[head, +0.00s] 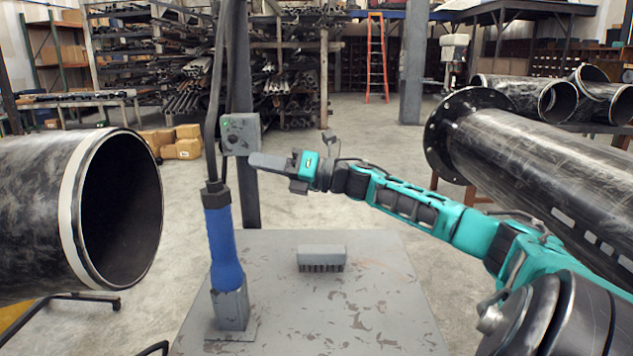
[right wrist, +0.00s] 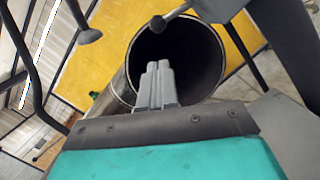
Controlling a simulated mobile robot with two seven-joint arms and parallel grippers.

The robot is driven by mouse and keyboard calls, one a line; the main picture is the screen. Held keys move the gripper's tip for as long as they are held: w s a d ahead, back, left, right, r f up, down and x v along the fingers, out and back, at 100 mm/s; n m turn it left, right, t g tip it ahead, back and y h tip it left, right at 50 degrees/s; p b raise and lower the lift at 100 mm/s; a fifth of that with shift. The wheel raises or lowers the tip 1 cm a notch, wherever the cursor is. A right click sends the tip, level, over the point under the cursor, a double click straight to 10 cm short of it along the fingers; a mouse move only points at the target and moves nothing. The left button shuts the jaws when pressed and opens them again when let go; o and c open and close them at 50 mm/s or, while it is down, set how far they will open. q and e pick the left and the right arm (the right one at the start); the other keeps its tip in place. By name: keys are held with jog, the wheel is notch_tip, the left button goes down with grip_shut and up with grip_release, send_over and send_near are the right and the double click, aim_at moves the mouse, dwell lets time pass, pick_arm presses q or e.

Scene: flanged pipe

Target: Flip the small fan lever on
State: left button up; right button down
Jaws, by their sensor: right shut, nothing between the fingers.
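A small grey switch box (head: 240,134) with a green light is fixed to a dark post in the head view. In the right wrist view, a thin dark lever with a round knob (right wrist: 158,24) sticks out from a grey body at the top, which looks like this box. My right gripper (head: 254,160) reaches in from the right, just below the box's lower right corner. Its fingers (right wrist: 158,66) are shut and empty, and the knob appears a little beyond their tips. I cannot tell whether they touch. My left gripper is not in view.
A blue-handled tool (head: 223,245) stands upright on the grey table (head: 380,300), its cable rising past the box. A brush-like block (head: 321,257) lies mid-table. A large open pipe (head: 110,210) is at left; a flanged pipe (head: 540,165) is at right.

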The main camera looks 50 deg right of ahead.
jog(key=v, duration=0.9)
jog(key=shift+d, duration=0.25)
dwell(0.4)
